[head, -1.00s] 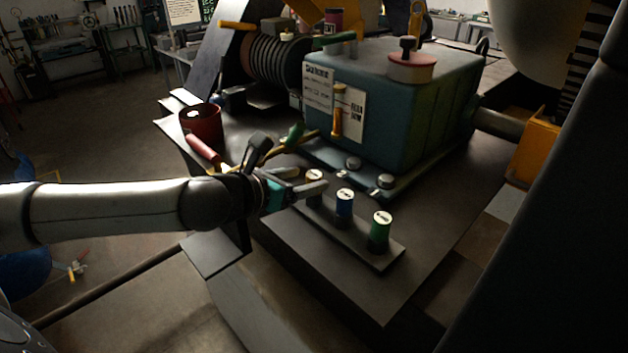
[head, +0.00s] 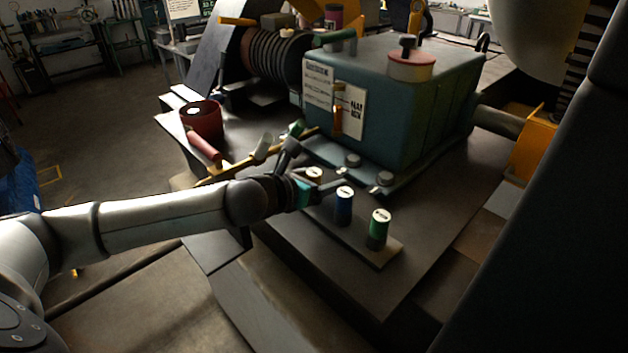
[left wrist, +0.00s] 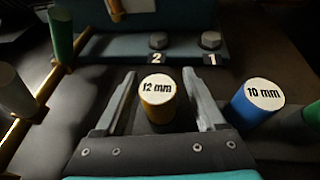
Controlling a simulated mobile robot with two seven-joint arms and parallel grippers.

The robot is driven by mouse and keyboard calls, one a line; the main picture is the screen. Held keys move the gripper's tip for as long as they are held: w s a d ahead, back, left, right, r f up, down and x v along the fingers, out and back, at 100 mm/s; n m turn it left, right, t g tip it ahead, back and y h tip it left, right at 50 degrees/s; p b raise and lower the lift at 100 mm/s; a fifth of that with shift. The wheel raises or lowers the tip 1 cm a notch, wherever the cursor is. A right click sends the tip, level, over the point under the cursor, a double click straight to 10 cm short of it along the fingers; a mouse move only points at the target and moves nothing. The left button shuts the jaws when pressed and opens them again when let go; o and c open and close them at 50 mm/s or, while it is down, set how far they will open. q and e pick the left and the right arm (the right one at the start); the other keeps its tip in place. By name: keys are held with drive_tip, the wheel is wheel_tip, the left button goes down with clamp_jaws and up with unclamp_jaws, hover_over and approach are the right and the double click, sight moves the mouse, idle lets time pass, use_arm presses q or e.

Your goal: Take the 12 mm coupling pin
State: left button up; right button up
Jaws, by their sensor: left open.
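The 12 mm coupling pin (left wrist: 157,104) has a yellow-brown body and a white top marked "12 mm". In the left wrist view it stands between the two fingers of my open left gripper (left wrist: 158,80), with a gap visible on each side. In the head view the pin's white top (head: 314,172) shows just beyond my left gripper (head: 317,184), which hides most of its body. The blue 10 mm pin (left wrist: 256,103) stands just right of the right finger; it also shows in the head view (head: 344,207). My right gripper is out of view.
A green pin (head: 378,230) stands at the right end of the same dark plate (head: 388,256). The teal housing (head: 400,110) with numbered bolts rises behind the pins. The bench front right is bare.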

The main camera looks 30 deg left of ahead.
use_arm(q)
clamp_jaws()
idle(0.5)
